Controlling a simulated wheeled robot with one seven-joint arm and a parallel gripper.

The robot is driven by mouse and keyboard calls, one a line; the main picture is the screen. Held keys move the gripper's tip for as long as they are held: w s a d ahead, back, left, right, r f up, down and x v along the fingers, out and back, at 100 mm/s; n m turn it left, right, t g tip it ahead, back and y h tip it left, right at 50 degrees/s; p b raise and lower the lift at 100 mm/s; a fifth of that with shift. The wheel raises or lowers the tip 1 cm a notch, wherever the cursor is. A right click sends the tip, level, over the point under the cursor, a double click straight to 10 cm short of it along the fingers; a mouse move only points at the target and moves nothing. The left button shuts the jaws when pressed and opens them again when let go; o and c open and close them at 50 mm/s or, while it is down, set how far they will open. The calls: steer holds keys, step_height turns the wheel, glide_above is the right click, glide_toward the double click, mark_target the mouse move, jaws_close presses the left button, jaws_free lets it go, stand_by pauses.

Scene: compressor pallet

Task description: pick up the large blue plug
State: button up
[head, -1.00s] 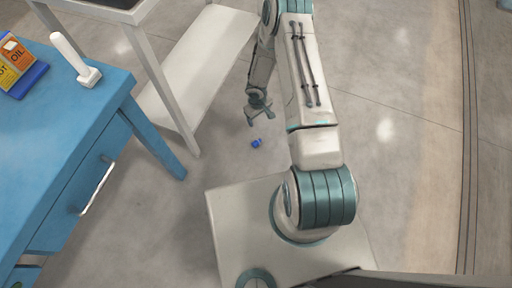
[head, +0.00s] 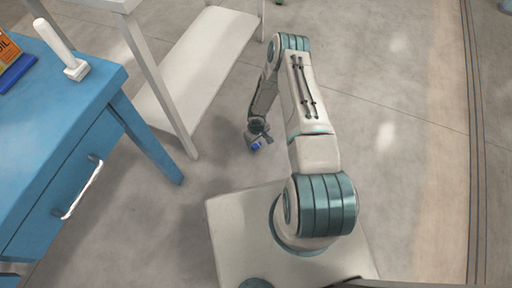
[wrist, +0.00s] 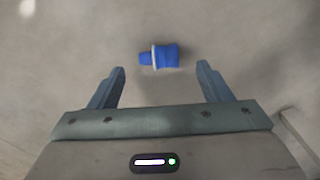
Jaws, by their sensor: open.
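The large blue plug (wrist: 167,56) lies on its side on the concrete floor, with a pale ring around it and its narrower end to the left in the wrist view. In the head view the blue plug (head: 256,146) shows right at my gripper (head: 254,140), partly covered by it. In the wrist view my gripper (wrist: 161,78) is open and empty. The plug is centred between the lines of the two fingers, just beyond their tips, and no finger touches it. How high the fingers are above the floor is hard to tell.
A blue workbench (head: 75,130) with a drawer handle stands at the left, with a white-handled tool (head: 66,52) on it. A white shelf rack (head: 205,62) stands behind it, one leg near my gripper. The floor to the right is clear.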

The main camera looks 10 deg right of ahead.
mark_target(257, 144)
step_height(257, 144, down, 5)
steer(key=shift+w+r+b, duration=0.1)
steer(key=shift+r+b, duration=0.1)
steer(key=shift+b, duration=0.95)
steer(key=c, duration=1.1)
steer(key=shift+r, duration=0.15)
steer(key=shift+c, duration=0.2)
steer(key=r+p, duration=0.1)
steer(key=r, duration=0.1)
steer(key=d+r+p, duration=0.1)
steer(key=r+p, duration=0.1)
steer(key=r, duration=0.1)
steer(key=shift+s, duration=0.2)
steer(key=s+d+r+p, duration=0.3)
steer(key=s+d+r, duration=0.1)
steer(key=d, duration=0.6)
steer(key=shift+r+p, duration=0.3)
steer(key=shift+r, duration=0.6)
steer(key=shift+s+a, duration=0.1)
